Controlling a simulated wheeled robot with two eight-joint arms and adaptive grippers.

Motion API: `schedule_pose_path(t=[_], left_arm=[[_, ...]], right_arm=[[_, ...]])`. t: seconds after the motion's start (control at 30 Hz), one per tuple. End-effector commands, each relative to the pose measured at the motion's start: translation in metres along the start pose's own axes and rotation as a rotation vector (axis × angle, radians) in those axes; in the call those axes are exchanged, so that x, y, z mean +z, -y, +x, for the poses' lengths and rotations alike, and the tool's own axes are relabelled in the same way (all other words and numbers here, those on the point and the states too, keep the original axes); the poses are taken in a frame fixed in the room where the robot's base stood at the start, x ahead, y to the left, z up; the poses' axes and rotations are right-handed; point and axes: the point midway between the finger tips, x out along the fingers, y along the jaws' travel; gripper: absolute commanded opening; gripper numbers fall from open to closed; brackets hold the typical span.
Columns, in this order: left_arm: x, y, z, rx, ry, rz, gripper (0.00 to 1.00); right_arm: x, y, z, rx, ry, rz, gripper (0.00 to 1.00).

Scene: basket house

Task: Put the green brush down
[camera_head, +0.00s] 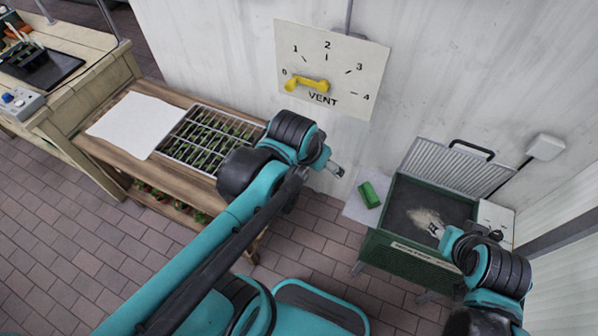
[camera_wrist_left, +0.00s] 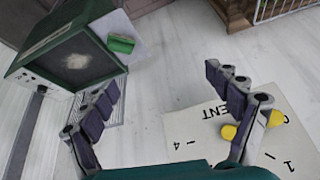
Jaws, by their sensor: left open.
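The green brush (camera_head: 369,194) is a small green block lying on a pale side shelf (camera_head: 354,209), left of the dark green bin (camera_head: 410,262). It also shows in the left wrist view (camera_wrist_left: 121,43), beside the bin. My left gripper (camera_head: 336,169) is up and left of the brush, apart from it, in front of the wall. In the left wrist view its two fingers (camera_wrist_left: 163,80) are spread wide with nothing between them. My right gripper (camera_head: 435,230) is over the bin, by a pale patch on its dark inside; its fingers are too small to read.
A vent dial board (camera_head: 350,72) with a yellow pointer (camera_head: 306,85) hangs on the wall near my left gripper. The bin's ribbed lid (camera_head: 461,165) stands open. A wooden bench (camera_head: 95,152) with a seedling tray (camera_head: 208,139) is at left.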

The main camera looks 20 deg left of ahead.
Motion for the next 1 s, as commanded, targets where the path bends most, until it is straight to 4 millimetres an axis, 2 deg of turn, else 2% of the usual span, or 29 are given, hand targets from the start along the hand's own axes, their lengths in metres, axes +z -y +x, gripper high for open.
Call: schedule_pose_path(t=[0.03,0.1,0.3,1.0], left_arm=[[0.015,0.006,-0.006,-0.012,-0.030,-0.040,0.89],[0.028,0.011,-0.011,-0.025,-0.068,-0.085,0.89],[0.048,0.018,-0.016,-0.045,-0.131,-0.158,0.89],[0.050,0.019,-0.016,-0.046,-0.138,-0.166,0.89]], right_arm=[[0.000,0.000,0.000,0.000,0.000,0.000,0.40],[0.000,0.000,0.000,0.000,0.000,0.000,0.40],[0.000,0.000,0.000,0.000,0.000,0.000,0.40],[0.000,0.000,0.000,0.000,0.000,0.000,0.40]])
